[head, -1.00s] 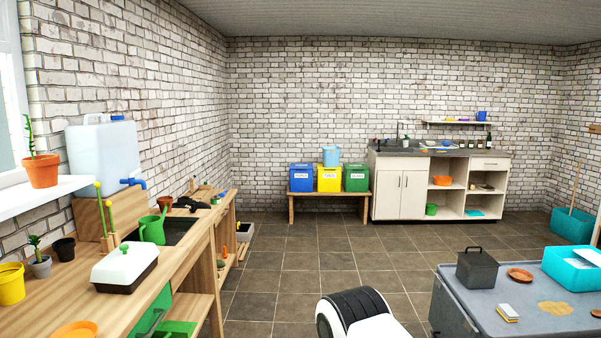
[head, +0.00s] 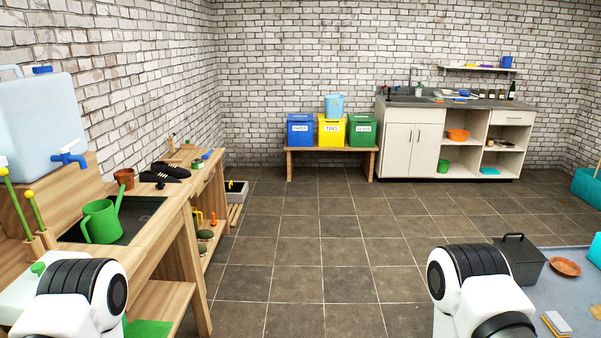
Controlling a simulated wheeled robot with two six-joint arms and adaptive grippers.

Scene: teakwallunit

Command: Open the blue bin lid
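The blue bin (head: 300,133) stands on a low wooden bench (head: 330,151) against the far brick wall. It carries a white label reading PAPER, and its lid (head: 300,117) looks shut. A yellow bin (head: 331,132) labelled TINS and a green bin (head: 362,132) labelled GLASS stand to its right. A light blue bucket (head: 334,106) sits on top of the yellow bin, to the right of the blue lid. My white and black arm parts show at the bottom left and bottom right. Neither gripper is in view, and the bin is far from me across the floor.
The tiled floor (head: 325,230) is clear from me to the bench. A wooden worktable (head: 150,225) with a green watering can (head: 101,221) runs along the left. A cabinet (head: 412,150) stands right of the bins.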

